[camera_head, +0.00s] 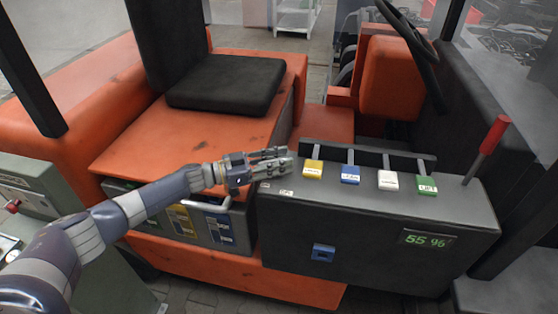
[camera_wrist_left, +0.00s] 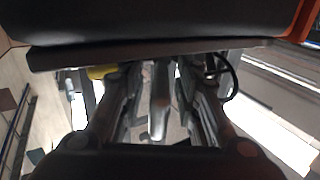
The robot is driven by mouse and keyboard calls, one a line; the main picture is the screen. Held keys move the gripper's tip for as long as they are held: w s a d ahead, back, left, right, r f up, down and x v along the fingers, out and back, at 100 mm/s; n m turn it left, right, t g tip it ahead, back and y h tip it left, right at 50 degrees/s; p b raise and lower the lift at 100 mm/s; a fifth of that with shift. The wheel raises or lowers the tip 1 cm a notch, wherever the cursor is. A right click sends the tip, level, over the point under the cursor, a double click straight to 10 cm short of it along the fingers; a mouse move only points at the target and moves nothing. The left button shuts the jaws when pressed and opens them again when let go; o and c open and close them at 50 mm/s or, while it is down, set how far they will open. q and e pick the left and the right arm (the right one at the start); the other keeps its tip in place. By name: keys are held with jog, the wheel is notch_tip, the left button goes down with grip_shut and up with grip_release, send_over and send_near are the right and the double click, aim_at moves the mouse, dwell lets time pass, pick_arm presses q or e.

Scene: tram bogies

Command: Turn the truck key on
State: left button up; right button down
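The truck is orange, with a dark grey control console (camera_head: 370,215) on its near side. My left gripper (camera_head: 284,158) is at the left end of the console top, left of the yellow lever. In the left wrist view, its two fingers (camera_wrist_left: 158,85) stand apart, with a grey rod-like shape (camera_wrist_left: 159,105) between them; I cannot tell whether it is the key or part of the gripper. I cannot make out the key in the head view; the gripper covers part of that console corner. My right gripper is not in view.
Yellow (camera_head: 313,168), blue (camera_head: 350,173), white (camera_head: 388,180) and green (camera_head: 427,186) levers line the console top. A red-handled lever (camera_head: 487,148) stands at its right end. A black seat (camera_head: 228,84) and steering wheel (camera_head: 412,40) are behind.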

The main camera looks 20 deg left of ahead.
pick_arm(q)
jog(key=shift+s+a, duration=0.1)
jog(key=shift+a, duration=0.05)
jog(key=v, duration=1.1)
jog(key=shift+s+a, duration=0.2)
jog(key=shift+a, duration=0.05)
jog(key=shift+f, duration=0.15)
